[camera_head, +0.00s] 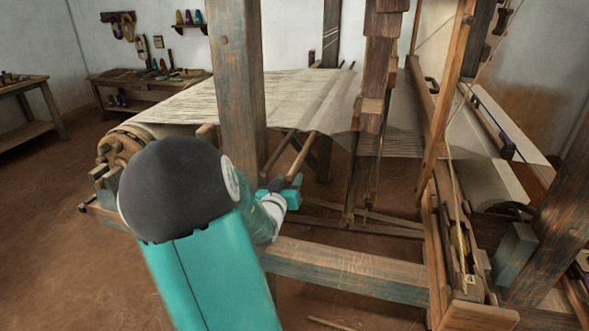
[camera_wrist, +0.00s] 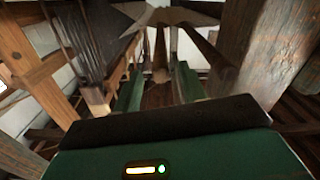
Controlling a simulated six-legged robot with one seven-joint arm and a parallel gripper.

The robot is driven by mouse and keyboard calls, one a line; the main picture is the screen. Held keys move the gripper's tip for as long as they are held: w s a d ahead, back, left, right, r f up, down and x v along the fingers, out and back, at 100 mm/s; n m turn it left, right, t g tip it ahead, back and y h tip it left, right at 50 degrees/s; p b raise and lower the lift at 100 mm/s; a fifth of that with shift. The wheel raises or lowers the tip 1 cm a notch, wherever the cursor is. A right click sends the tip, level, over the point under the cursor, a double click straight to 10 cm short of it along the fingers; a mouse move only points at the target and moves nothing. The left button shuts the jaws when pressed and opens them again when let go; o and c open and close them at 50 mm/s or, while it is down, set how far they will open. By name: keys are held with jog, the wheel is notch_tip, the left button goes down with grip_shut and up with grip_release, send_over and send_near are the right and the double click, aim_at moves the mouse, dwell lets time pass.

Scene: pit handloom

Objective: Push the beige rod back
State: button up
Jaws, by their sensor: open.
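The beige rod (camera_head: 302,155) slants out from under the stretched cloth, its near end at my gripper in the head view. In the wrist view the rod (camera_wrist: 160,58) points toward me, its rounded end in line with the gap between the fingers. My teal gripper (camera_head: 287,186) is open, with its two green fingers (camera_wrist: 159,88) spread to either side of that end in the wrist view. I cannot tell whether they touch the rod. A second, darker rod (camera_head: 277,153) runs beside it, to the left in the head view.
A thick wooden post (camera_head: 238,80) stands close to my arm. The pale cloth (camera_head: 290,95) stretches above the rods. A low frame beam (camera_head: 345,268) crosses in front, and hanging wooden parts (camera_head: 375,100) stand to the right. Open floor (camera_head: 75,185) lies left.

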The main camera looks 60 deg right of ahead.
aim_at(294, 166)
jog(key=d, duration=0.4)
jog(key=w+d, duration=0.1)
jog(key=d, duration=0.1)
jog(key=shift+d, duration=0.2)
grip_shut()
